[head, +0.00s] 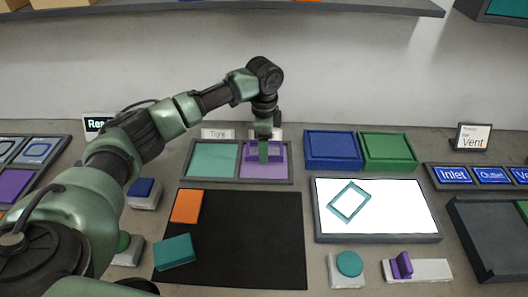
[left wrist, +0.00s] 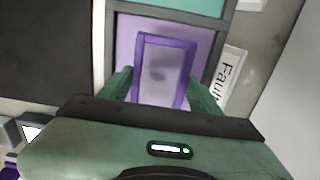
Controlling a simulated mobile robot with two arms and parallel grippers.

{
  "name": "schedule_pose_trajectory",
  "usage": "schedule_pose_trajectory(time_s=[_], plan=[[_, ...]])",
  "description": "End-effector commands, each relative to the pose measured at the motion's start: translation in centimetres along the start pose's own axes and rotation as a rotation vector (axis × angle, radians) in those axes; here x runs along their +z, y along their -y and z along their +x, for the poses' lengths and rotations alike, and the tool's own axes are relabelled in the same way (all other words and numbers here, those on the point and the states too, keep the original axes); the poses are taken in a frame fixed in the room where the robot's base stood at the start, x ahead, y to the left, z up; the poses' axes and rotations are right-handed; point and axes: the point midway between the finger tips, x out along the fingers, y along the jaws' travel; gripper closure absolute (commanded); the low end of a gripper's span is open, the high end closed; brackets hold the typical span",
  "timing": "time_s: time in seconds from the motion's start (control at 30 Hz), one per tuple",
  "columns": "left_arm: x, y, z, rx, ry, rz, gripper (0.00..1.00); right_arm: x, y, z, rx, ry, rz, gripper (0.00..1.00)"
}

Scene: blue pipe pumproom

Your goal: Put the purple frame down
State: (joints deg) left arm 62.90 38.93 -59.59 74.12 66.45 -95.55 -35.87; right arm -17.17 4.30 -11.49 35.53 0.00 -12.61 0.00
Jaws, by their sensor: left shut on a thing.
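The purple frame (left wrist: 168,41) is a rectangular ring between the two green fingers of my left gripper (left wrist: 161,90) in the left wrist view. My left gripper is shut on it. The frame is over the light purple compartment (left wrist: 125,40) of a two-part tray; I cannot tell whether it touches the bottom. In the head view my left gripper (head: 264,158) points down over this purple compartment (head: 278,173), and the frame is mostly hidden there. The teal compartment (head: 212,160) beside it looks empty. My right gripper is not in view.
A teal frame (head: 349,202) lies on the white lit panel (head: 400,210). A black mat (head: 250,240) holds an orange block (head: 186,206) and a teal block (head: 175,252). Blue (head: 331,148) and green (head: 388,150) trays stand right of the two-part tray.

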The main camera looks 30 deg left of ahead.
Motion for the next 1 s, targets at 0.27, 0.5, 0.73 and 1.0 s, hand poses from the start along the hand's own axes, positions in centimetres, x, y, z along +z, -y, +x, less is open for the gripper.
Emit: schedule_pose_trajectory(time_s=[0.27,0.5,0.73,1.0], plan=[[0.0,-0.1,3.1,0.001,0.001,0.001,0.86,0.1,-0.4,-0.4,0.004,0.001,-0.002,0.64],[0.0,-0.1,3.2,0.001,0.001,0.001,0.86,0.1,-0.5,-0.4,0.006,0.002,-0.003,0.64],[0.0,-0.1,3.4,0.001,0.001,0.000,0.15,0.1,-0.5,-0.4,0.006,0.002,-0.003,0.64],[0.0,0.0,3.3,0.001,0.001,0.000,0.15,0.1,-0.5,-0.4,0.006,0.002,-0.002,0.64]])
